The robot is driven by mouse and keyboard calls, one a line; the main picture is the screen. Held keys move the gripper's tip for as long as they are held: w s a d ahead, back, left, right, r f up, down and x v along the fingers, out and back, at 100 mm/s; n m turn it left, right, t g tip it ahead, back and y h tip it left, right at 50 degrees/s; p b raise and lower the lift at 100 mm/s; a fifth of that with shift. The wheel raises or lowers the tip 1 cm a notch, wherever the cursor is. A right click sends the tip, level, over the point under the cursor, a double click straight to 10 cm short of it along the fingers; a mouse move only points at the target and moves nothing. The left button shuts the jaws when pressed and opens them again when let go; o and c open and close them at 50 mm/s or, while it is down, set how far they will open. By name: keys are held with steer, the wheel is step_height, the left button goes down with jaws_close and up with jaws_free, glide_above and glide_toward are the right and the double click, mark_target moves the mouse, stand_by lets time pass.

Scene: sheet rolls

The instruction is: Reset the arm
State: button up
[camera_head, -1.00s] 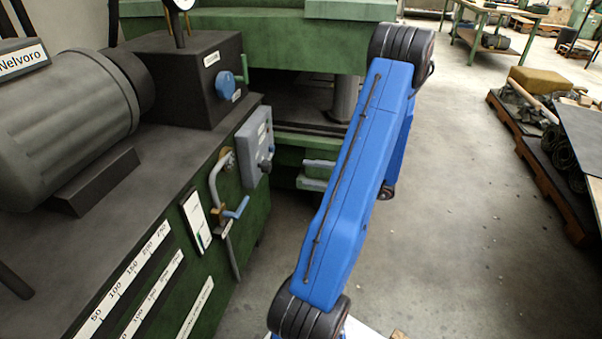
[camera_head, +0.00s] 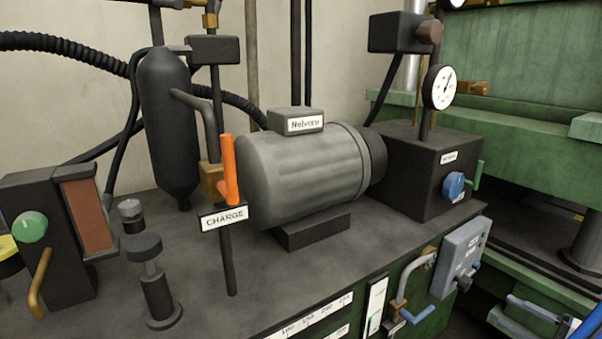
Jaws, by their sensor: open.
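My gripper is not in view. A small bit of blue (camera_head: 588,328) at the lower right corner looks like part of my arm; the rest of the arm is out of the picture. The camera faces a machine bench with a grey motor (camera_head: 300,175) labelled Nelvoro. An orange lever (camera_head: 229,170) stands upright above a CHARGE sign (camera_head: 223,217) left of the motor.
A black cylinder (camera_head: 165,125) stands at the back left. A green-buttoned control box (camera_head: 85,215) is at the left. A dark block (camera_head: 415,175) with a blue knob and a gauge (camera_head: 440,87) is right of the motor. A green machine (camera_head: 530,120) fills the right.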

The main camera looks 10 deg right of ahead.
steer(key=w+a+r+n+g+y, duration=0.1)
steer(key=a+r+n+g, duration=0.25)
steer(key=a, duration=0.55)
steer(key=w+a+r+n+g, duration=0.2)
steer(key=a+g, duration=0.3)
steer(key=a, duration=0.4)
steer(key=w+a+r+n+g+y, duration=0.1)
steer(key=a+r+n+g, duration=0.2)
steer(key=a, duration=0.6)
steer(key=s+a+r+n+h, duration=0.5)
steer(key=s+a+r+h, duration=0.4)
steer(key=a, duration=0.4)
steer(key=shift+s+a+r+t+h, duration=0.2)
steer(key=shift+s+t+h, duration=0.25)
steer(key=shift+s, duration=0.55)
